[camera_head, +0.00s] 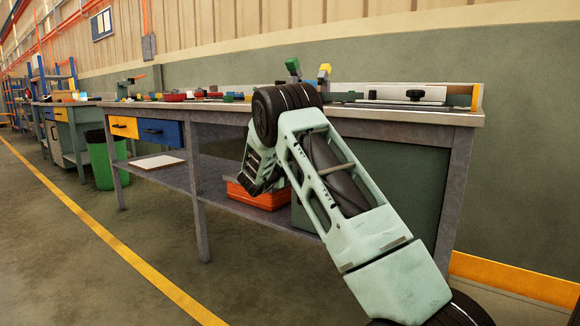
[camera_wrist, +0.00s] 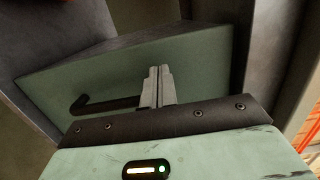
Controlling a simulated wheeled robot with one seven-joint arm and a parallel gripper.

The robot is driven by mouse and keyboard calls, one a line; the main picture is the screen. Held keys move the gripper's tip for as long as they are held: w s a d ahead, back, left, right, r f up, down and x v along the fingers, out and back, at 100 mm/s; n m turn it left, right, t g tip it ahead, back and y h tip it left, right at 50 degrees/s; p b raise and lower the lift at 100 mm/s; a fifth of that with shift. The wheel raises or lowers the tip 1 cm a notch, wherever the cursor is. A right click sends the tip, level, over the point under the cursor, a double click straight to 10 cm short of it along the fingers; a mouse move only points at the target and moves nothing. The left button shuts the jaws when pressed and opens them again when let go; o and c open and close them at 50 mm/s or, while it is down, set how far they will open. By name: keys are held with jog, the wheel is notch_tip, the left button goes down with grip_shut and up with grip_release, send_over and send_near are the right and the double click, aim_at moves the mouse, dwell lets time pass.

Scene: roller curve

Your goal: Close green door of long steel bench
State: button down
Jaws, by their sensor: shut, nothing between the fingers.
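The long steel bench (camera_head: 455,170) stands along the wall, with a green panel (camera_head: 405,190) under its right end. In the wrist view, the green door (camera_wrist: 110,80) fills the middle, with a dark bar handle (camera_wrist: 105,104) low on its face. My gripper (camera_wrist: 156,72) is shut and empty. Its fingertips are in front of the door, just right of the handle; I cannot tell whether they touch the door. In the head view my arm covers part of the bench front, and my gripper is hidden. How far the door stands open is unclear.
A red-orange crate (camera_head: 258,195) sits on the lower shelf, behind my arm. Yellow (camera_head: 124,127) and blue (camera_head: 160,133) drawers are at the bench's left. A green bin (camera_head: 107,165) stands farther left. The floor in front (camera_head: 120,270) is clear.

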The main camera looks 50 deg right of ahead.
jog(key=a+p, duration=0.3)
jog(key=a, duration=0.8)
jog(key=shift+s+a, duration=0.15)
jog(key=shift+s, duration=0.2)
